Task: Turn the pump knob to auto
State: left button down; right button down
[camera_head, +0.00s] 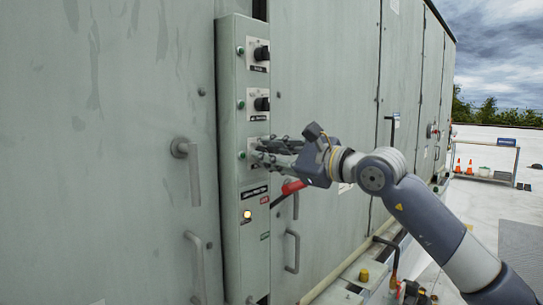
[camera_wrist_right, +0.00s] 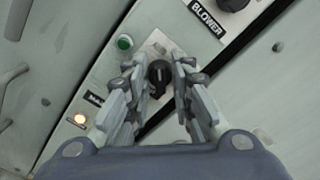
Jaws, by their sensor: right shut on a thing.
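The pump knob is the lowest of three black knobs on the narrow grey control panel (camera_head: 230,150). In the right wrist view this black knob (camera_wrist_right: 159,76) sits between the fingers, with a pale line on its face; I cannot tell which marking it points to. My right gripper (camera_head: 262,153) is shut on this knob, and its fingers hide the knob in the head view. In the right wrist view the gripper (camera_wrist_right: 160,82) has a finger on each side of it. A black label (camera_head: 255,192) lies below; its text is unreadable. My left gripper is not in view.
Above are the middle knob (camera_head: 262,104) and top knob (camera_head: 262,53), each with a green light beside it. A lit yellow lamp (camera_head: 247,214) is lower down. A red-handled lever (camera_head: 292,187) is just below my right gripper. Door handles (camera_head: 190,172) flank the panel.

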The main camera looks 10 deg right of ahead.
jog(key=c, duration=1.4)
grip_release()
jog(key=v, duration=1.2)
